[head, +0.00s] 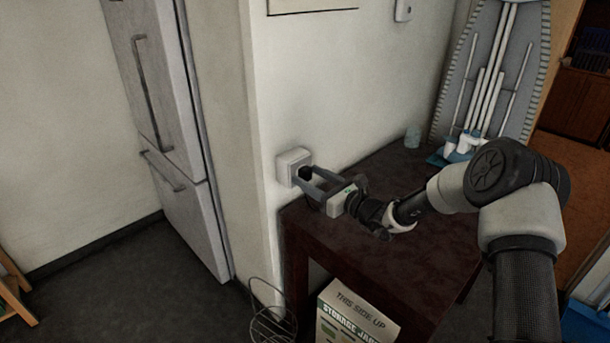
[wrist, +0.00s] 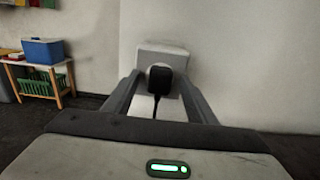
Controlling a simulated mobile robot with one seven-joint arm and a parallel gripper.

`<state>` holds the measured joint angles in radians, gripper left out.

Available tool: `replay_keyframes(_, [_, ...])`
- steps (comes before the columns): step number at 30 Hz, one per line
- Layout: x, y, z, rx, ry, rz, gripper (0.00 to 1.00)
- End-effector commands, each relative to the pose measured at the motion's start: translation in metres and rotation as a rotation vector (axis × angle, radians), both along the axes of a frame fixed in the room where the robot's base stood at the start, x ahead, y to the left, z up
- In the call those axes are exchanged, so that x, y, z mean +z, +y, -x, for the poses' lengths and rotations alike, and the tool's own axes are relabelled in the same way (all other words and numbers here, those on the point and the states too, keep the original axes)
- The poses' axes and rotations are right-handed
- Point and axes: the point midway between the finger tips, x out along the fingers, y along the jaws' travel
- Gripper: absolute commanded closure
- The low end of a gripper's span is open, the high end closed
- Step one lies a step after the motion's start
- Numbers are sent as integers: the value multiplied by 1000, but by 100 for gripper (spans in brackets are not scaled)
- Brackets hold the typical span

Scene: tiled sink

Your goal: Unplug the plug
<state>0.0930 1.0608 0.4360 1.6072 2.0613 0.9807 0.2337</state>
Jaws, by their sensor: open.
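The black plug (head: 305,173) sits at the white wall socket (head: 287,165) near the wall's corner. In the wrist view the plug (wrist: 160,78) is centred in front of the socket box (wrist: 150,58), with a dark cord hanging below it. My gripper (head: 308,178) is open at the socket, its two fingers reaching to either side of the plug. In the wrist view the fingers (wrist: 160,88) stand left and right of the plug with gaps showing. Whether the fingertips touch the socket box cannot be told.
A dark red table (head: 430,225) stands under my arm, with a cup (head: 412,137) near the wall. A storage jar box (head: 350,318) and a wire basket (head: 270,325) are below. A fridge (head: 165,130) stands left. A blue cooler (wrist: 43,50) sits on a side table.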

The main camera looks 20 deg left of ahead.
Motion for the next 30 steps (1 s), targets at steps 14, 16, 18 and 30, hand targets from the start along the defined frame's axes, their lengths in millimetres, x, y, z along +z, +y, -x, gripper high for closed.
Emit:
replay_keyframes(14, [0, 0, 0, 0, 0, 0, 77])
replay_keyframes(16, [0, 0, 0, 0, 0, 0, 89])
replay_keyframes(18, [0, 0, 0, 0, 0, 0, 100])
replay_keyframes(30, [1, -8, 5, 0, -1, 1, 100])
